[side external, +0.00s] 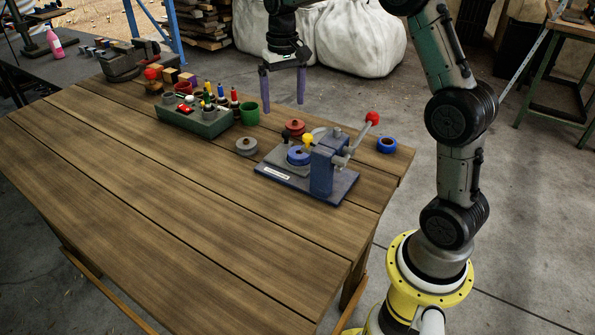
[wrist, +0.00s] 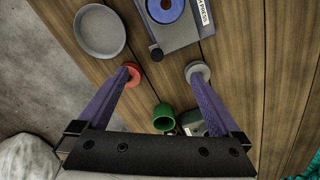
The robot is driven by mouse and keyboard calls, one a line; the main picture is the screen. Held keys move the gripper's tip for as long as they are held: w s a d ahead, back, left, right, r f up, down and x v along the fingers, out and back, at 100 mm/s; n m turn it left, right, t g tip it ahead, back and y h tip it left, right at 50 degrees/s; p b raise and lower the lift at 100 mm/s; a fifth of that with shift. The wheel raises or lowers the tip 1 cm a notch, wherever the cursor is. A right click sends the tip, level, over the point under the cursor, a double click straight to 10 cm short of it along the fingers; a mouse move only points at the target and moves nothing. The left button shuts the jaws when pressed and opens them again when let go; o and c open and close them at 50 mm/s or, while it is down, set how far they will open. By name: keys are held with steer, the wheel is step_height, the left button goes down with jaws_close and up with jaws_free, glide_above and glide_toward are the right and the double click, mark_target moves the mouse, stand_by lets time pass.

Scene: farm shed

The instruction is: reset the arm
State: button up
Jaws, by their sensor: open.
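My gripper (side external: 284,88) is open and empty, held above the far side of the wooden table (side external: 140,210). Its two purple fingers point down, wide apart. In the wrist view the fingers (wrist: 162,84) reach over the table, with nothing between their tips. The left fingertip overlaps a red round piece (wrist: 132,72) and the right one a grey round piece (wrist: 198,70) in that view. My arm is raised and bends over from its yellow base at the right.
A blue press (side external: 322,170) with a red-tipped lever stands near the table's right end. Close by are a blue ring (side external: 387,145), a grey knobbed disc (side external: 246,146) and a green cup (side external: 250,114). A green tool holder (side external: 195,122) stands farther left. The front table is clear.

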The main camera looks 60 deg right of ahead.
steer(key=s+a+r+n+t, duration=0.3)
steer(key=s+a+r+t, duration=0.1)
steer(key=s+a+r, duration=0.75)
steer(key=s+f+n, duration=0.1)
steer(key=s+f, duration=0.3)
steer(key=s, duration=0.3)
steer(key=s+a+f+n+t, duration=0.1)
steer(key=s+f, duration=0.3)
steer(key=s, duration=0.4)
steer(key=shift+s+a+n, duration=0.2)
steer(key=shift+a+n, duration=0.1)
steer(key=shift+n, duration=0.1)
